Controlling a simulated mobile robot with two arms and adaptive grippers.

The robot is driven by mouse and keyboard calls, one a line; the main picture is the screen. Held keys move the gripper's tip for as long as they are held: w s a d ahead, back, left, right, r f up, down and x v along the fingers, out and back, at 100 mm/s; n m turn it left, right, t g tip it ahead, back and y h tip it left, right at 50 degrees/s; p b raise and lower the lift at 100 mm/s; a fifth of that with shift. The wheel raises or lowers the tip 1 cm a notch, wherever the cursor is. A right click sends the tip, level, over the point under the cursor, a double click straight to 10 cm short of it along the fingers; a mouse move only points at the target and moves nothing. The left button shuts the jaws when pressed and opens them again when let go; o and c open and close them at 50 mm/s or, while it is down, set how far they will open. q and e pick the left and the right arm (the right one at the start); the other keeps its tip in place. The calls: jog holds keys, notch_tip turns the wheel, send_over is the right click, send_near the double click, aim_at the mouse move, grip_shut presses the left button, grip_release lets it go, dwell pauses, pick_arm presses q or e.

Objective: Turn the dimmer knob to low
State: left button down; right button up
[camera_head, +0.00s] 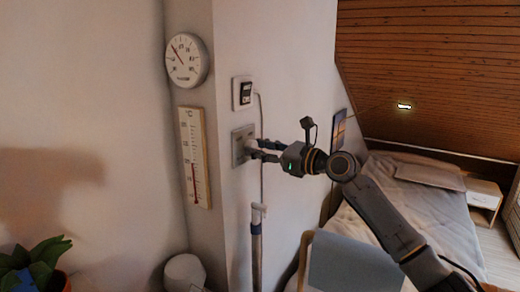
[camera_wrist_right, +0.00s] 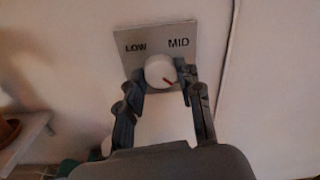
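My left gripper is not in view.
A thermostat (camera_head: 242,92) is on the wall above the plate. A round dial (camera_head: 187,60) and a thermometer (camera_head: 194,157) hang at left. A pole (camera_head: 257,245) stands below. A bed (camera_head: 430,210) is at right, a plant (camera_head: 35,265) at lower left.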

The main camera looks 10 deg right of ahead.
jog(key=shift+n, duration=0.4)
jog(key=n+b, duration=0.4)
jog(key=n, duration=0.8)
jog(key=n+b, duration=0.4)
jog(key=n, duration=0.8)
jog(key=n+g+y+b, duration=0.1)
jog(key=n+b, duration=0.2)
jog(key=n, duration=0.8)
jog(key=shift+w+f+n+b, duration=0.1)
jog(key=shift+f+n+b, duration=0.2)
jog(key=shift+n+b, duration=0.1)
jog(key=o, duration=1.1)
jog(key=shift+d, duration=0.1)
